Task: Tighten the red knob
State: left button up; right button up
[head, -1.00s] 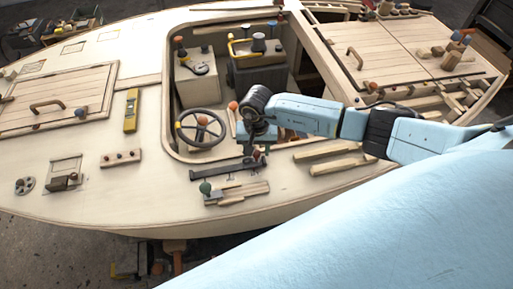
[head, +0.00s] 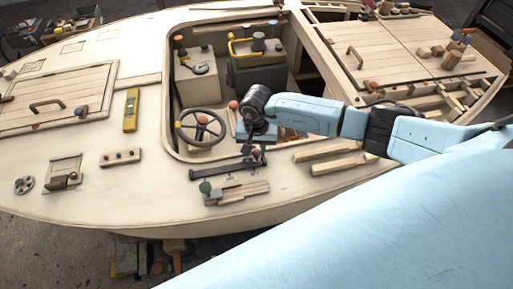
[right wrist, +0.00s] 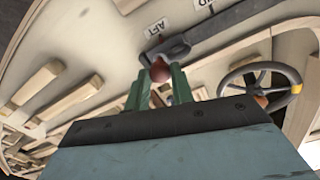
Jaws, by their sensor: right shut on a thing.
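The red knob (head: 256,152) sits on a dark metal slide bar (head: 215,171) on the deck, near the hull's front edge. In the right wrist view the knob (right wrist: 160,71) shows as a dark red ball between two green fingers. My right gripper (right wrist: 160,84) is shut on it, with a finger on either side. In the head view the right gripper (head: 254,147) reaches down to the knob, and its fingers are partly hidden by its own wrist. My left gripper is not in view.
A steering wheel (head: 201,128) stands left of the right gripper. An AFT label (right wrist: 156,29) is beside the bar.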

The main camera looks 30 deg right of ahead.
jog(key=m+b, duration=0.1)
jog(key=m, duration=0.2)
jog(key=shift+f+m, duration=0.1)
jog(key=shift+m, duration=0.3)
jog(key=m+b, duration=0.1)
jog(key=m, duration=0.3)
jog(key=shift+m, duration=0.3)
jog(key=m+b, duration=0.1)
jog(key=m, duration=0.3)
jog(key=shift+m, duration=0.3)
jog(key=m, duration=1.1)
jog(key=m+p, duration=0.1)
jog(key=m, duration=0.1)
jog(key=shift+w+r+m, duration=0.1)
jog(key=shift+r+m, duration=0.1)
jog(key=shift+m, duration=0.1)
jog(key=m+p, duration=0.1)
jog(key=m, duration=0.3)
jog(key=m+p, duration=0.2)
jog(key=m, duration=0.2)
jog(key=shift+w+d, duration=0.1)
jog(key=shift+m, duration=0.4)
